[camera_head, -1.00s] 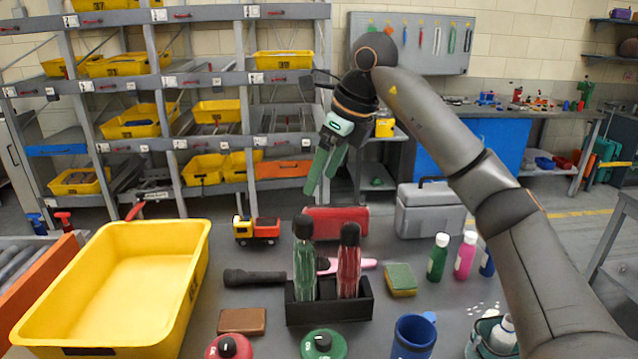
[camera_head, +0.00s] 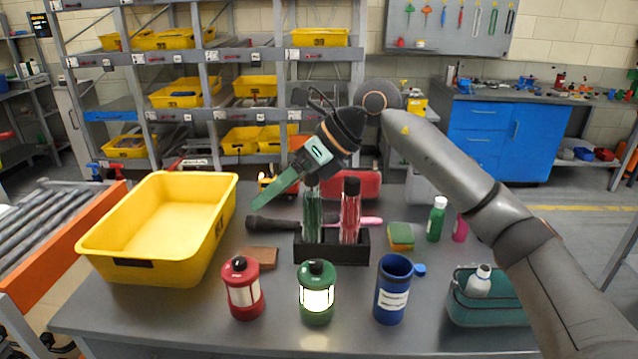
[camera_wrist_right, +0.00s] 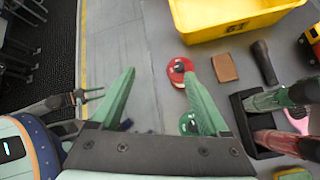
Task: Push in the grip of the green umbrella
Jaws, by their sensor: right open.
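The green umbrella (camera_head: 313,222) stands upright in a black stand (camera_head: 331,252), beside a red umbrella (camera_head: 350,215). In the head view the green umbrella's dark grip is partly covered by my right gripper (camera_head: 262,201). The right fingers slant down to the left, above the table. In the right wrist view the right gripper (camera_wrist_right: 161,73) is open with nothing between its fingers. There the green umbrella (camera_wrist_right: 268,99) is off to the right, apart from the fingers, its dark grip (camera_wrist_right: 305,92) leaning toward the right edge. My left gripper is not in the head view; a dark jaw-like part shows at the wrist view's left.
A yellow tray (camera_head: 228,215) is at the left. Red (camera_head: 243,288) and green (camera_head: 316,293) lanterns and a blue mug (camera_head: 392,290) stand in front of the stand. A flashlight (camera_head: 268,224), sponge (camera_head: 400,237) and bottles (camera_head: 437,219) lie around it.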

